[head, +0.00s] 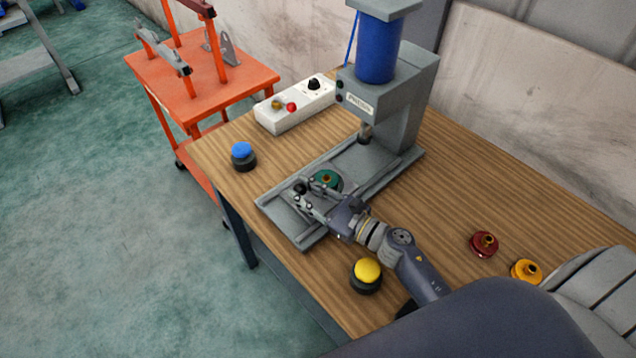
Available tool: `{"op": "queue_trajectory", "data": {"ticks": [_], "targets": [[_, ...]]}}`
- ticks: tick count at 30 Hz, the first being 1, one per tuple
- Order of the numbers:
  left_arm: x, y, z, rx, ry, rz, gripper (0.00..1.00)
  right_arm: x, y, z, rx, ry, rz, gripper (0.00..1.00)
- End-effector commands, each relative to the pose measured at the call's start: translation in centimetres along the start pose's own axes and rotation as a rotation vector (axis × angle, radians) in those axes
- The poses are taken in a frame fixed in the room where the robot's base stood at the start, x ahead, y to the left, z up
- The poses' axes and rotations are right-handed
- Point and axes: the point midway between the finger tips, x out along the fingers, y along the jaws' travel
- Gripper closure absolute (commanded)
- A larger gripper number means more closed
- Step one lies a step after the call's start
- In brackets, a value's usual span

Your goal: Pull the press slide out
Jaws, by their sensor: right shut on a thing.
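The grey press (400,105) with a blue cylinder (377,50) stands at the back of the wooden table. Its slide (285,213) is a flat grey plate at the front end of the grey base, clear of the press head. A green round part (327,179) with a brass-coloured centre sits on the slide. My right gripper (300,191) is at the slide beside the green part, shut on the slide's small dark handle. The fingers hide most of the grip. My left gripper is not in view.
A blue button (242,155) stands left of the press and a yellow button (367,273) in front. A white control box (295,106) is behind. A red part (484,243) and a yellow part (525,271) lie right. An orange cart (215,90) stands beyond the table.

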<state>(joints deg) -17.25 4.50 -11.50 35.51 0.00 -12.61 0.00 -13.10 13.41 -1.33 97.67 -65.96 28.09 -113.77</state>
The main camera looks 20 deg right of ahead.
Motion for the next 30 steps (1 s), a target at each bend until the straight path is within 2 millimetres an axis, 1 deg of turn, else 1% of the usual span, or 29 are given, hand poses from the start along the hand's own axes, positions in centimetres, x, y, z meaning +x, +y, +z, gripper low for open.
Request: {"op": "queue_trajectory", "data": {"ticks": [7, 8, 9, 10, 11, 18, 20, 23, 26, 30], "targets": [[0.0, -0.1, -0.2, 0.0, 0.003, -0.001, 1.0, 0.0, -0.1, 0.0, 0.001, 0.001, -0.003, 1.0], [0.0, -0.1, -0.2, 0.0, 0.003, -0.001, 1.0, 0.0, -0.1, 0.0, 0.001, 0.001, -0.003, 0.73], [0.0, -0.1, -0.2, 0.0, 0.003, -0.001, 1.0, 0.0, -0.1, 0.0, 0.001, 0.001, -0.003, 0.64], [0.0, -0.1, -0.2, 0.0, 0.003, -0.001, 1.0, 0.0, -0.1, 0.0, 0.001, 0.001, -0.003, 0.57], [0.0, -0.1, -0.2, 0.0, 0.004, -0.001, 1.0, 0.0, -0.1, 0.0, 0.001, 0.001, -0.003, 0.54], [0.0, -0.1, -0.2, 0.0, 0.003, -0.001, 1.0, 0.0, -0.1, 0.0, 0.001, 0.0, -0.002, 0.54], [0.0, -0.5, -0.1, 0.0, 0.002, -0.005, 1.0, 0.0, -0.1, 0.0, 0.0, 0.0, -0.002, 0.54], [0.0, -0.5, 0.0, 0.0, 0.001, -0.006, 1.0, 0.0, -0.2, 0.4, -0.002, 0.0, -0.001, 0.54], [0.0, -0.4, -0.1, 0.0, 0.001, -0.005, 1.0, 0.0, -0.5, 1.5, -0.006, 0.0, 0.0, 0.54], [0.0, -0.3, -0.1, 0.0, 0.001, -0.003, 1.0, 0.0, -0.9, 3.8, -0.009, 0.0, 0.002, 0.54]]}}
